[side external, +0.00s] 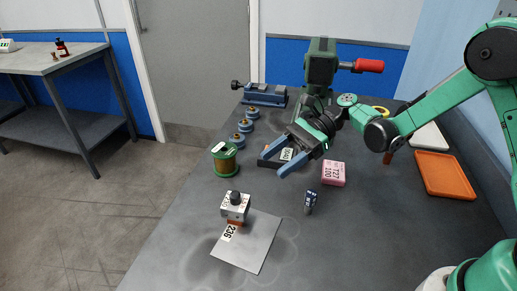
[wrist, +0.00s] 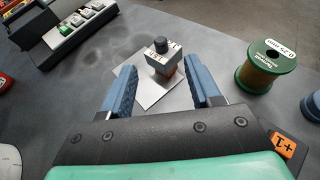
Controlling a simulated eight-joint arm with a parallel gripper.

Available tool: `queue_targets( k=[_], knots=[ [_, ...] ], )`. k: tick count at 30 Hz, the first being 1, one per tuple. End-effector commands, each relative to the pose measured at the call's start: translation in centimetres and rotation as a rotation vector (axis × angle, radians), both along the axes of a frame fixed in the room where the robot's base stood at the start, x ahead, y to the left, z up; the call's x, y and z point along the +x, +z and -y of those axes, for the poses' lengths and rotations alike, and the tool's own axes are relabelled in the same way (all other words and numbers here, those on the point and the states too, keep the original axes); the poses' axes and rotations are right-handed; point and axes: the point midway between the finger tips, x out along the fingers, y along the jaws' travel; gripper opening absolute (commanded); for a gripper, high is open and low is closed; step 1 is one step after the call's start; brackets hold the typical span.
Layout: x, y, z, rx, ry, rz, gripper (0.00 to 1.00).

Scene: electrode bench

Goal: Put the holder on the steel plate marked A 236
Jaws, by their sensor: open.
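The holder appears to be a small light-grey block with a black knob on top (side external: 235,207) and an orange-brown part below. It stands upright at the far left corner of the steel plate (side external: 252,245), whose label reads 236. Whether its whole base rests on the plate is hard to tell. The wrist view shows the holder (wrist: 163,62) on or over the far part of the plate (wrist: 150,98). My gripper (side external: 275,161) is open and empty, above the bench and behind the holder to the right. In the wrist view the holder shows between the fingertips (wrist: 160,70), farther off.
A green wire spool (side external: 225,160) stands behind the holder. A dark tray with blocks (wrist: 80,22) lies near my gripper. A pink box (side external: 333,173) and a small dark-blue upright piece (side external: 310,202) stand to the right. The bench around the plate's front is clear.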

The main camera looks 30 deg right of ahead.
Motion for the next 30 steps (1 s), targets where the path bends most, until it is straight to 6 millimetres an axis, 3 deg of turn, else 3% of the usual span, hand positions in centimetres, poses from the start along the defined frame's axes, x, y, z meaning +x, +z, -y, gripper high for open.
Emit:
queue_targets(
  k=[3, 8, 14, 20, 24, 30],
  knots=[
    [0.0, 0.5, 1.2, -0.001, -0.001, 0.002, 0.57],
    [-0.1, 1.4, 1.5, -0.076, 0.006, 0.086, 0.57],
    [-1.6, 3.0, 1.9, -0.399, 0.099, 0.438, 0.57],
    [-4.5, 4.0, 4.2, -0.803, 0.365, 0.855, 0.57],
    [-6.5, 4.5, 6.4, -1.067, 0.637, 1.111, 0.57],
    [-8.1, 4.8, 8.5, -1.312, 0.973, 1.330, 0.57]
  ],
)
